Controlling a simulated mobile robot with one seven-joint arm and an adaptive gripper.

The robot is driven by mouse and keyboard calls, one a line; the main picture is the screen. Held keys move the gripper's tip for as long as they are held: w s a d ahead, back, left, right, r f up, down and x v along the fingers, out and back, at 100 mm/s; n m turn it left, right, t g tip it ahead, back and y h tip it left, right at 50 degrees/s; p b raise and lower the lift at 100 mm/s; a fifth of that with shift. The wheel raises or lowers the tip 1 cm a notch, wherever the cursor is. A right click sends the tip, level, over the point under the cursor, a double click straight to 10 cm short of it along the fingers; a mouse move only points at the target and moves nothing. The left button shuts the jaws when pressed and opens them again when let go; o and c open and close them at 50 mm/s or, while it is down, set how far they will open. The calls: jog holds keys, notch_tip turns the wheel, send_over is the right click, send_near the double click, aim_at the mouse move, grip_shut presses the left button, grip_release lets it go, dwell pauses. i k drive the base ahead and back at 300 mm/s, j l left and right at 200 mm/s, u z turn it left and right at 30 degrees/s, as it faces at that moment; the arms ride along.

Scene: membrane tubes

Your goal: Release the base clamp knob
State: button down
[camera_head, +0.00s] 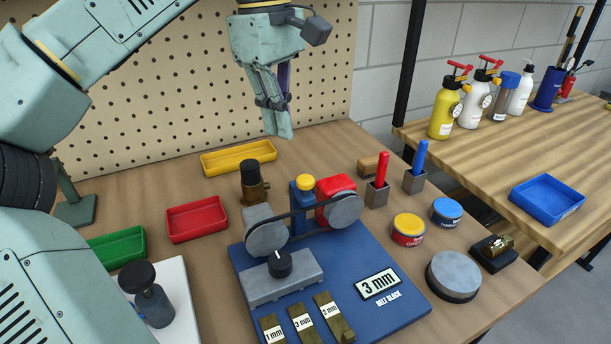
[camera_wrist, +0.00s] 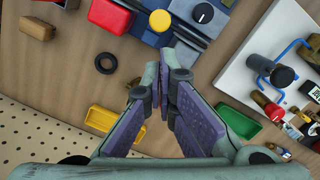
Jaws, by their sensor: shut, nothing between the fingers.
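A black knob with a white pointer line (camera_head: 279,264) sits on a grey block (camera_head: 262,287) on the blue base plate (camera_head: 372,245). The knob also shows at the top of the wrist view (camera_wrist: 203,13). A belt runs over two grey pulleys behind it, with a yellow button (camera_head: 303,182) between them and a red block (camera_head: 334,186) at the right. I cannot tell for certain which knob is the base clamp. My gripper (camera_head: 285,132) is shut and empty, raised above the back of the bench, apart from the knob. Its fingers show in the wrist view (camera_wrist: 165,70).
A black-topped brass fitting (camera_head: 254,182) stands behind the machine. A black-headed knob (camera_head: 137,277) stands on a white plate at front left. Yellow (camera_head: 238,159), red (camera_head: 197,219) and green trays lie around. Red and blue upright handles, tins and a grey disc (camera_head: 454,275) stand right.

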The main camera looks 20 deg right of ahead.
aim_at(280, 262)
jog(key=k, duration=1)
